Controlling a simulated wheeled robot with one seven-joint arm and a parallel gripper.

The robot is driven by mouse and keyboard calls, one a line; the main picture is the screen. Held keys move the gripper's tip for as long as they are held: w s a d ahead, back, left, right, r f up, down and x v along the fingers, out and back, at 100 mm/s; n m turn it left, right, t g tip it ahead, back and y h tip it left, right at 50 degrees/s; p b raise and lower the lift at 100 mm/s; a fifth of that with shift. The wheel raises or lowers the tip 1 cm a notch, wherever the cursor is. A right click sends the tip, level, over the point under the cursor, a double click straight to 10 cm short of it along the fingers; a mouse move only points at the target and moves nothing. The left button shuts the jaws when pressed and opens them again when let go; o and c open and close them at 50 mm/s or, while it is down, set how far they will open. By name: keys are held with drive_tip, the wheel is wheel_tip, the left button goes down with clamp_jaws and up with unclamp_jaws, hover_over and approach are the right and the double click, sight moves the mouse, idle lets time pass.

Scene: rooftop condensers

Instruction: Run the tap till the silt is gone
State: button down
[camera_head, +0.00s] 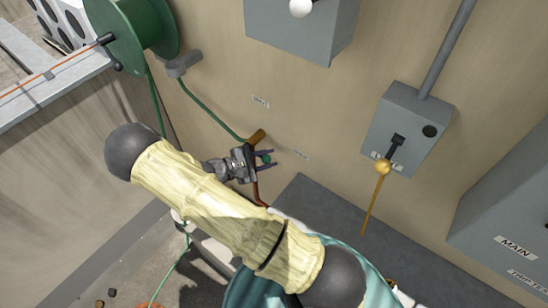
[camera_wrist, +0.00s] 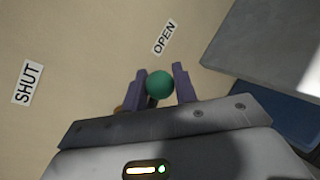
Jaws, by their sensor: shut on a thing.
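The tap (camera_head: 257,136) is on the beige wall, with a brass-coloured body and a green ball knob. My gripper (camera_head: 268,163) is at the tap, its purple fingers on either side of the green knob. In the wrist view the green knob (camera_wrist: 160,84) sits between the two fingers. An OPEN label (camera_wrist: 165,37) is just above the knob, and a SHUT label (camera_wrist: 28,82) is farther off to the left. The knob is nearer OPEN. My arm hides the area below the tap; I see no running water or silt.
A green hose reel (camera_head: 135,35) is at upper left, with hose running toward the tap. A grey switch box (camera_head: 405,130) with a yellow ball-ended lever (camera_head: 382,168) is to the right. A MAIN cabinet (camera_head: 510,215) is at far right. A grey box (camera_head: 300,35) is above.

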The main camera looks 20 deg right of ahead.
drive_tip(key=c, duration=1.1)
unclamp_jaws()
drive_tip(key=shift+a, duration=0.1)
drive_tip(key=b+v, duration=0.5)
drive_tip(key=v, duration=1.2)
drive_tip(key=shift+a, duration=0.2)
